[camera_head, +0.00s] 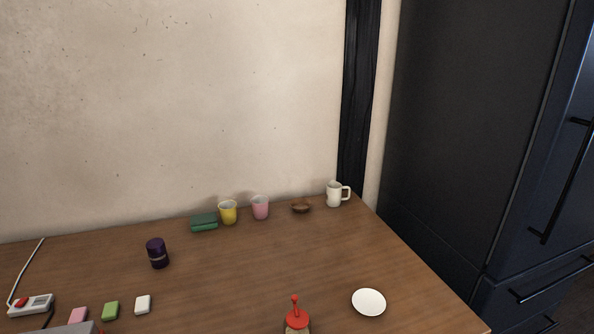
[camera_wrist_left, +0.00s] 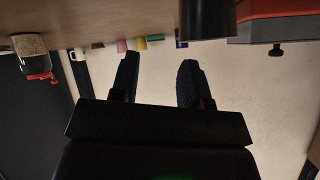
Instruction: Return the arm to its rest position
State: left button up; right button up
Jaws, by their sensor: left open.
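My left gripper (camera_wrist_left: 157,65) shows in the left wrist view, its two dark fingers apart with nothing between them. The wrist picture is upside down, with the wooden table along its top. The fingers point towards the wall side, near the table's edge in the picture. The gap between them shows the pale wall and small cups beyond. Neither arm nor gripper shows in the head view, and my right gripper is in neither view.
The wooden table (camera_head: 232,275) holds a purple jar (camera_head: 157,253), yellow cup (camera_head: 228,212), pink cup (camera_head: 260,207), white mug (camera_head: 335,194), white plate (camera_head: 369,302) and red-topped jar (camera_head: 297,320). A red-and-grey box (camera_wrist_left: 285,22) and dark cylinder (camera_wrist_left: 208,20) appear close in the wrist view.

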pick_arm(q)
jog(key=s+a+f+g+h, duration=0.1)
jog(key=s+f+g, duration=0.3)
jog(key=s, duration=0.6)
jog(key=s+a+f+g+h, duration=0.1)
jog(key=s+a+f+g, duration=0.1)
jog(key=s+g, duration=0.6)
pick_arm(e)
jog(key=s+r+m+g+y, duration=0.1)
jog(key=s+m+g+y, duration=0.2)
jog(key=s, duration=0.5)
pick_arm(q)
jog(key=w+f+t+p, duration=0.2)
jog(key=w+t+p, duration=0.2)
jog(key=w+t, duration=0.5)
jog(key=t, duration=0.3)
jog(key=shift+d+f, duration=0.3)
jog(key=shift+d, duration=0.1)
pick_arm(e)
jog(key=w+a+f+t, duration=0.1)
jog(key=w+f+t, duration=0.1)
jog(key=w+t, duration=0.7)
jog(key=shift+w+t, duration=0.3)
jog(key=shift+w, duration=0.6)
